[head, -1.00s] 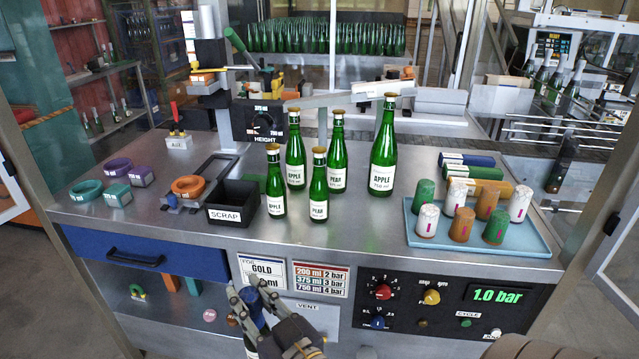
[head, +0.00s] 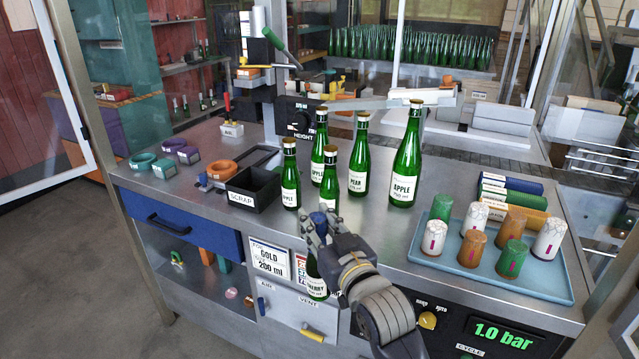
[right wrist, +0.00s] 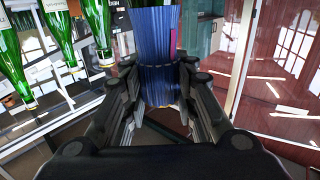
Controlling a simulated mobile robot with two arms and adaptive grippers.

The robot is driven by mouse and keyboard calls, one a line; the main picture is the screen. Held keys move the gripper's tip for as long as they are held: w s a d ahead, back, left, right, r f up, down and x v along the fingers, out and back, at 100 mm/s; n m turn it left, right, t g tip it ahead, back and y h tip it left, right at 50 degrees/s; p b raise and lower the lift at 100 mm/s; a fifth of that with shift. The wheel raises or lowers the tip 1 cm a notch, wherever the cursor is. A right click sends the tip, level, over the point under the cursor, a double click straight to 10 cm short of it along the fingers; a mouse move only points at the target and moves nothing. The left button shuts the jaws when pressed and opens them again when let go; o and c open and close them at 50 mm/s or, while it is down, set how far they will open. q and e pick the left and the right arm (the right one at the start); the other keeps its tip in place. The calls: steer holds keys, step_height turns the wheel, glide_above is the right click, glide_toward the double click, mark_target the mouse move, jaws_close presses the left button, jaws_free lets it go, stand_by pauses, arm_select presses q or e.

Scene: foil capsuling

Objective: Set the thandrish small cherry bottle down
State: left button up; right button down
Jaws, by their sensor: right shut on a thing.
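My right gripper (head: 318,232) is shut on the small cherry bottle (head: 316,287). The bottle is green with a pale label partly reading "CHERRY" and a blue capsule over its neck. It is about upright, in front of the bench's front edge, with its label below the level of the top. The fingers close around the blue neck and hide part of it. In the right wrist view, the ribbed blue capsule (right wrist: 158,45) stands between the fingers (right wrist: 158,85). The bench top (head: 420,225) carries several green apple and pear bottles (head: 357,180) just behind. My left gripper is out of view.
A black scrap bin (head: 253,196) stands left of the bottles. A blue tray (head: 545,280) with several foil-coloured capsules is at the right. Bare metal lies between the bottles and the tray, and along the front edge near the bin.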

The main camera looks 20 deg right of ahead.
steer(key=w+d+r+m+h, duration=0.1)
steer(key=w+d+r, duration=0.4)
steer(key=r, duration=0.3)
steer(key=w+d+f+p, duration=0.1)
steer(key=w+d+f, duration=0.1)
steer(key=d, duration=0.5)
steer(key=w+d+f+p, duration=0.1)
steer(key=w+d, duration=0.3)
steer(key=d, duration=0.4)
steer(key=shift+w+d+f+h+p, duration=0.2)
steer(key=shift+d+f+h+p, duration=0.15)
steer(key=shift+p, duration=0.4)
steer(key=shift+a+f, duration=0.15)
steer(key=shift+f, duration=0.05)
steer(key=c, duration=1.3)
jaws_free()
